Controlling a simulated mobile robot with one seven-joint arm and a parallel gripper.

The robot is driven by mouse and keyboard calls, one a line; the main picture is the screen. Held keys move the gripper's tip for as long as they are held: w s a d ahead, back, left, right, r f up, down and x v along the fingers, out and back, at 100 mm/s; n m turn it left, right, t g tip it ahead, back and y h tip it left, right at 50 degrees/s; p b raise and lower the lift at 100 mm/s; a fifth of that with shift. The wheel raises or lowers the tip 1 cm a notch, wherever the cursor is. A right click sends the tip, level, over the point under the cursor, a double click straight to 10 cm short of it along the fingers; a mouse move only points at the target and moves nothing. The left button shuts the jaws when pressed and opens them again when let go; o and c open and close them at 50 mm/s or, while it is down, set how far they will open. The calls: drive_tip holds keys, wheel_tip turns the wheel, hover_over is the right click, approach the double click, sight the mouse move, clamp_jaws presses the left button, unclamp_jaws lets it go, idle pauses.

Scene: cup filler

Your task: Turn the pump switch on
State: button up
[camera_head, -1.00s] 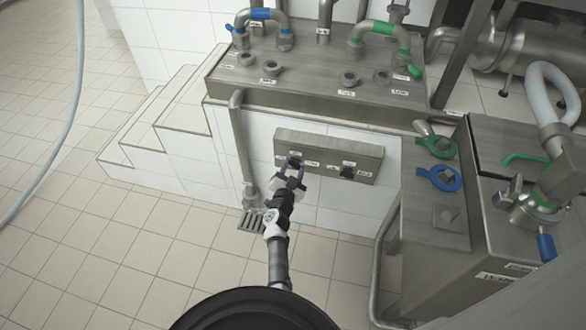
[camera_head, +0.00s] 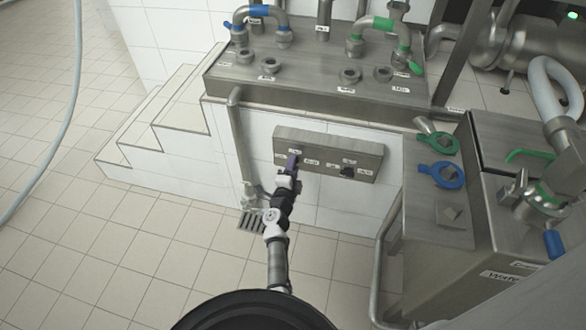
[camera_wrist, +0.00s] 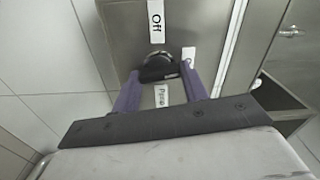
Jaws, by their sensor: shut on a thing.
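The steel switch panel (camera_head: 330,150) is fixed on the white tiled wall in the middle of the head view. My gripper (camera_head: 293,162) is at its left switch and hides that switch there. In the wrist view the black rotary knob (camera_wrist: 160,67) sits between the two purple fingers of my gripper (camera_wrist: 160,82), which is shut on it. A label reading "Off" (camera_wrist: 156,22) is above the knob in that view. Another label (camera_wrist: 162,96) below it is hard to read. A second black knob (camera_head: 347,172) is on the panel's right half, apart from my gripper.
A vertical steel pipe (camera_head: 240,140) runs just left of the panel. A steel cabinet (camera_head: 435,230) with green and blue valve handles stands to the right. White tiled steps (camera_head: 150,135) are on the left. A green light (camera_head: 572,15) glows at the top right. The floor at left is open.

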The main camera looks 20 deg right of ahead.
drive_tip(key=shift+f+m, duration=0.1)
drive_tip(key=shift+m, duration=0.9)
drive_tip(key=o, duration=1)
drive_tip(key=shift+s, duration=0.1)
drive_tip(key=v, duration=1.3)
drive_tip(key=shift+s+a+p, duration=0.25)
drive_tip(key=shift+a+p, duration=0.05)
